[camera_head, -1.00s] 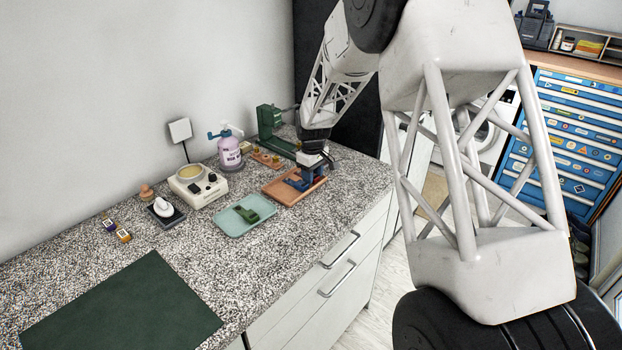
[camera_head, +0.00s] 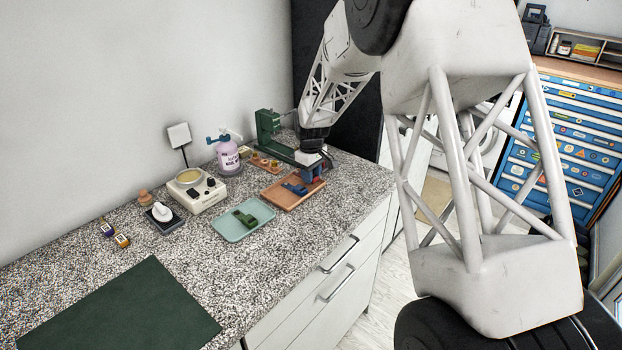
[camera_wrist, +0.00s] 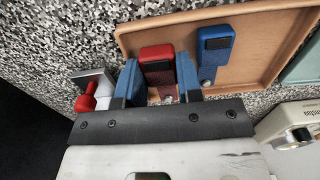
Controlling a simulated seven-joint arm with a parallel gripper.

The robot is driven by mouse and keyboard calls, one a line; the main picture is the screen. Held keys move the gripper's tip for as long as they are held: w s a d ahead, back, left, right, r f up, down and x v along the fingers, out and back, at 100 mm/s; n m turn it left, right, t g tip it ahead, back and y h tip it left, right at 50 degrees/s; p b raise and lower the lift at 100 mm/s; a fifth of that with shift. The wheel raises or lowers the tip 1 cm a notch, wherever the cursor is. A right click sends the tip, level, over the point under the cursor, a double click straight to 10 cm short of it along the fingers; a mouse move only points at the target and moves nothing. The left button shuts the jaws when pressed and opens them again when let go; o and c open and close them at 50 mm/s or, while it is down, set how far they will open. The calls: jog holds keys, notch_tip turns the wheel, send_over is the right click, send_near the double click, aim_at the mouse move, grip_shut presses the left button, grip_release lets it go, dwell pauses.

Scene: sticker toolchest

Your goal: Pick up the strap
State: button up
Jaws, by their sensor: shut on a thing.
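A red strap (camera_wrist: 157,65) with a dark patch sits between the two blue fingers of my gripper (camera_wrist: 158,85) in the wrist view. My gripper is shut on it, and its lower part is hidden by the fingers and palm. In the head view my gripper (camera_head: 314,174) is over the far right end of the orange-brown tray (camera_head: 284,205). A blue strap (camera_wrist: 214,50) with a dark patch lies in that tray, beside my gripper and apart from it. A green strap (camera_head: 246,217) lies in the teal tray (camera_head: 232,233).
A green machine (camera_head: 269,127) stands close behind my gripper. A red-handled part (camera_wrist: 86,98) is beside my fingers. A purple bottle (camera_head: 228,157), a cream device (camera_head: 200,196) and a dark green mat (camera_head: 125,305) are further left. The counter's front edge is bare.

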jog(key=shift+r, duration=0.75)
jog(key=shift+s+r, duration=0.15)
jog(key=shift+s, duration=0.2)
jog(key=s, duration=0.5)
jog(key=s+d+r, duration=0.1)
jog(key=s, duration=0.4)
jog(key=s+d, duration=0.1)
jog(key=s, duration=0.4)
jog(key=shift+r, duration=0.15)
jog(key=shift+s, duration=0.1)
jog(key=w+r, duration=0.2)
jog(key=w, duration=0.7)
jog(key=w+r, duration=0.2)
jog(key=w, duration=0.7)
jog(key=w+a+r, duration=0.1)
jog(key=w+r, duration=0.2)
jog(key=w, duration=0.7)
jog(key=shift+a, duration=0.1)
jog(key=shift+s+f, duration=0.1)
jog(key=shift+f, duration=0.2)
jog(key=shift+f, duration=2.95)
jog(key=shift+f, duration=0.3)
